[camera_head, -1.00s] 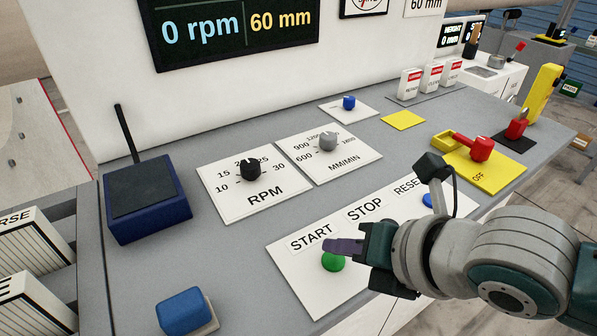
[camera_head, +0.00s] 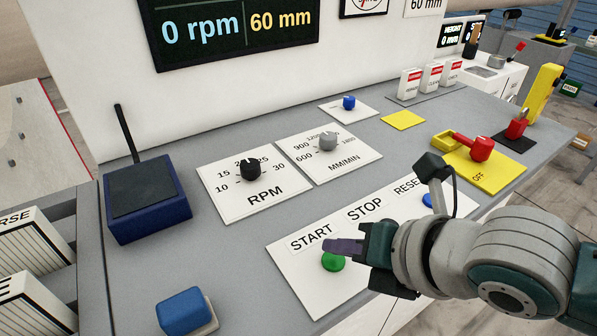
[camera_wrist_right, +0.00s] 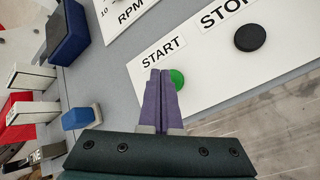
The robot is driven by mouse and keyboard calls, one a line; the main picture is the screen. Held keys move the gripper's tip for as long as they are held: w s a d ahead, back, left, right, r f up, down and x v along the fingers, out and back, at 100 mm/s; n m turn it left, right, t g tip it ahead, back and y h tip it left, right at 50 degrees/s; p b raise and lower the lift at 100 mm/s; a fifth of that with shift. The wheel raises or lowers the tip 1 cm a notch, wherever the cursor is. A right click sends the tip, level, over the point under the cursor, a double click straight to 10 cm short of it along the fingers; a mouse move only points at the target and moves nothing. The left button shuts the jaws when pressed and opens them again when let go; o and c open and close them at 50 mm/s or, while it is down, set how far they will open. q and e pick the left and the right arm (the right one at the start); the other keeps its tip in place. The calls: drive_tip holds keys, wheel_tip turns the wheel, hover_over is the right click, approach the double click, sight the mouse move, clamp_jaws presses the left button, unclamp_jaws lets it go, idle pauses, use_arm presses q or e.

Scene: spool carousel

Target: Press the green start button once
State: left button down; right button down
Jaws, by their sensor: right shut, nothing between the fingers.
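The green start button (camera_head: 333,262) is a round cap on a white panel (camera_head: 300,285), below the printed word START. It also shows in the right wrist view (camera_wrist_right: 178,78), partly hidden behind my fingers. My right gripper (camera_head: 328,246) is shut and empty, its purple fingertips over the upper edge of the button in the head view. In the right wrist view its fingertips (camera_wrist_right: 160,74) overlap the button's left side. I cannot tell whether they touch it. The dark stop button (camera_wrist_right: 250,37) shows in the right wrist view. My left gripper is not in view.
A blue reset button (camera_head: 428,200) is partly hidden by my right arm. RPM (camera_head: 251,168) and MM/MIN (camera_head: 328,142) dials lie behind the panel. A dark blue box with an antenna (camera_head: 150,210) and a blue block (camera_head: 184,310) stand to the left.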

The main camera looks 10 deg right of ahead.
sight(338, 266)
drive_tip(key=shift+f, duration=0.15)
drive_tip(key=shift+f, duration=0.25)
drive_tip(key=shift+f+b, duration=0.4)
drive_tip(key=shift+b, duration=0.1)
idle(0.3)
drive_tip(key=shift+r+p, duration=0.6)
drive_tip(key=shift+p, duration=0.05)
drive_tip(key=shift+r, duration=0.25)
drive_tip(key=shift+p, duration=0.3)
wheel_tip(338, 266, up, 5)
drive_tip(key=p, duration=0.5)
